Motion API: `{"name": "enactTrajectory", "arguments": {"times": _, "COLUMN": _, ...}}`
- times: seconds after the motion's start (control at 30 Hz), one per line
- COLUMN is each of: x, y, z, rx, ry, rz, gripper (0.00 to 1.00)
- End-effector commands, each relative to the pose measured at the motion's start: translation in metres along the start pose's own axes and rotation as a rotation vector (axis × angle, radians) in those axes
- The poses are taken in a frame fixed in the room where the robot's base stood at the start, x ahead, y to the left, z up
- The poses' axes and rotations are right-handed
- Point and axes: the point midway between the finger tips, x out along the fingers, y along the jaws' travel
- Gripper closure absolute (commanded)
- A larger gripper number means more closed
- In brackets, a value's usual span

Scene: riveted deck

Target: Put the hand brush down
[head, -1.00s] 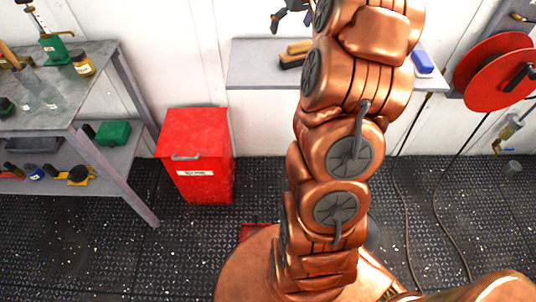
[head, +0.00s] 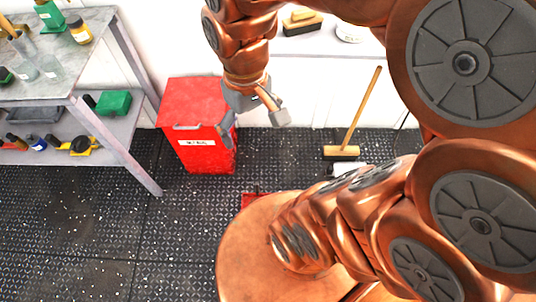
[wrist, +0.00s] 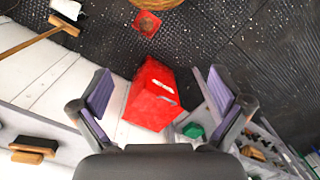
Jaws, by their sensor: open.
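The hand brush (head: 303,22), with a wooden back and black bristles, lies on the grey wall shelf (head: 272,46). It also shows at the lower left of the wrist view (wrist: 34,149). My gripper (head: 253,125) is open and empty, pointing down in front of the shelf and beside the red bin. In the wrist view nothing is between its spread fingers (wrist: 160,92); the bin shows beyond them. The gripper is clear of the brush, which sits apart above it in the head view.
The red lidded bin (head: 197,103) stands on the deck near my gripper. A long-handled broom (head: 343,152) leans at the wall. The grey workbench (head: 110,75) at left carries bottles and tools. A white round item (head: 349,33) is on the shelf. Open deck (head: 100,235) lies at lower left.

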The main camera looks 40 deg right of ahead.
Motion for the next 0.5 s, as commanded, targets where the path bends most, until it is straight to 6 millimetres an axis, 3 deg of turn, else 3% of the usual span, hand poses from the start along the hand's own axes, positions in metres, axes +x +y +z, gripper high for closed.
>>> {"name": "enactTrajectory", "arguments": {"times": 0.03, "x": 0.007, "y": -0.004, "z": 0.018, "rx": -0.002, "ry": -0.019, "rz": 0.009, "gripper": 0.0}}
{"name": "enactTrajectory", "arguments": {"times": 0.2, "x": 0.023, "y": -0.008, "z": 0.053, "rx": 0.004, "ry": -0.059, "rz": 0.028, "gripper": 0.0}}
{"name": "enactTrajectory", "arguments": {"times": 0.5, "x": 0.027, "y": -0.009, "z": 0.064, "rx": 0.01, "ry": -0.07, "rz": 0.034, "gripper": 0.0}}
